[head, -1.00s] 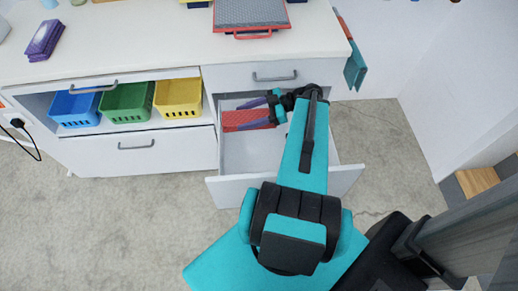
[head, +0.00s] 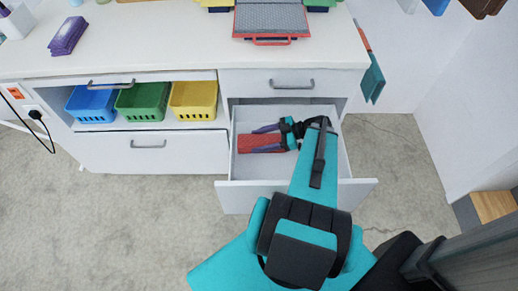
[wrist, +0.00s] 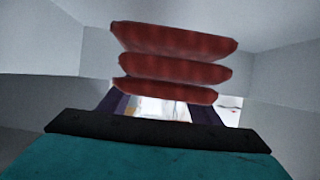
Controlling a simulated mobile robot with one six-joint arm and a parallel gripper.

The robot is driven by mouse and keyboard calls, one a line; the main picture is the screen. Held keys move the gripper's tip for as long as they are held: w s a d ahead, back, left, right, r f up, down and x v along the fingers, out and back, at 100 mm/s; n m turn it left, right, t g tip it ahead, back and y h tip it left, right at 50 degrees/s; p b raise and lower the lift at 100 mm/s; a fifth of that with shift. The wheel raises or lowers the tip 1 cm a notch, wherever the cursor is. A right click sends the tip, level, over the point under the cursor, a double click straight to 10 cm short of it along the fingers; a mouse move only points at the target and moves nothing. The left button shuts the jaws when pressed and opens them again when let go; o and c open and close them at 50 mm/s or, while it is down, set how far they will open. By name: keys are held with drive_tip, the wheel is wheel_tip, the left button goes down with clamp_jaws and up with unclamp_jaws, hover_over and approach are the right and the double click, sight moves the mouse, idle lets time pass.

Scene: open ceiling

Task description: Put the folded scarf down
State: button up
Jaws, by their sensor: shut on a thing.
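The folded scarf (head: 247,143) is red and lies flat between the fingers of my gripper (head: 254,141), inside or just over the open drawer (head: 290,198). My gripper is shut on it, with one purple finger on each side. In the wrist view the scarf (wrist: 175,70) shows as several stacked red layers, with the purple fingers partly hidden behind it. Pale drawer walls surround it there. I cannot tell whether the scarf touches the drawer floor.
The white counter (head: 150,45) is above the drawer. Blue (head: 90,104), green (head: 141,101) and yellow (head: 194,100) baskets stand in the shelf to the left. A red-framed grey board (head: 270,20) lies on the counter. The drawer's front part is empty.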

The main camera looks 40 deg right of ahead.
sight(259, 155)
drive_tip(key=shift+f, duration=1.3)
drive_tip(key=shift+f, duration=0.1)
drive_tip(key=shift+f+p, duration=0.4)
drive_tip(key=shift+f, duration=1.45)
drive_tip(key=shift+f, duration=0.1)
drive_tip(key=o, duration=1.1)
drive_tip(key=shift+r, duration=0.2)
drive_tip(key=shift+s+d+r, duration=0.15)
drive_tip(key=shift+s+d, duration=0.2)
drive_tip(key=shift+d, duration=0.2)
drive_tip(key=b+v, duration=0.2)
drive_tip(key=v, duration=0.8)
drive_tip(key=shift+s+d+r, duration=0.15)
drive_tip(key=shift+s, duration=0.05)
